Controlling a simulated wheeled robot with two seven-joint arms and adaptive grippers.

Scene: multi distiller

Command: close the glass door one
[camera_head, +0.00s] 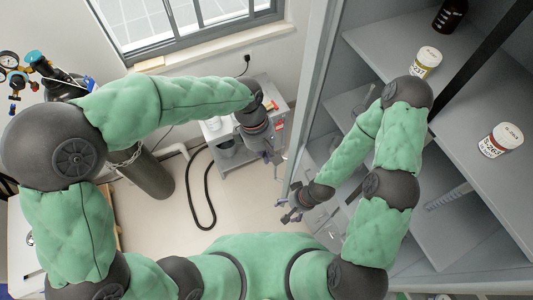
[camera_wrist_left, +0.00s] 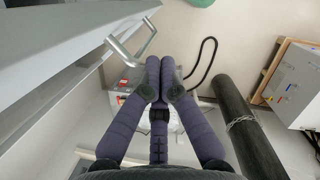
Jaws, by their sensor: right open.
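The glass door (camera_head: 318,85) shows in the head view as a narrow grey-framed panel, seen almost edge-on, at the left side of the grey cabinet (camera_head: 390,40). It stands open, with the shelves exposed. In the left wrist view a grey door frame (camera_wrist_left: 60,60) with a metal bar handle (camera_wrist_left: 132,42) is at the upper left. My left gripper (camera_head: 277,158) is left of the door; its fingers (camera_wrist_left: 161,62) are together with nothing visible between them, beside and below the handle. My right gripper (camera_head: 290,212) is open and empty near the lower end of the door.
A grey cart (camera_head: 217,128) stands behind my left gripper. A dark gas cylinder (camera_head: 150,176) and a black hose (camera_head: 207,200) are to the left. The floor between is clear.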

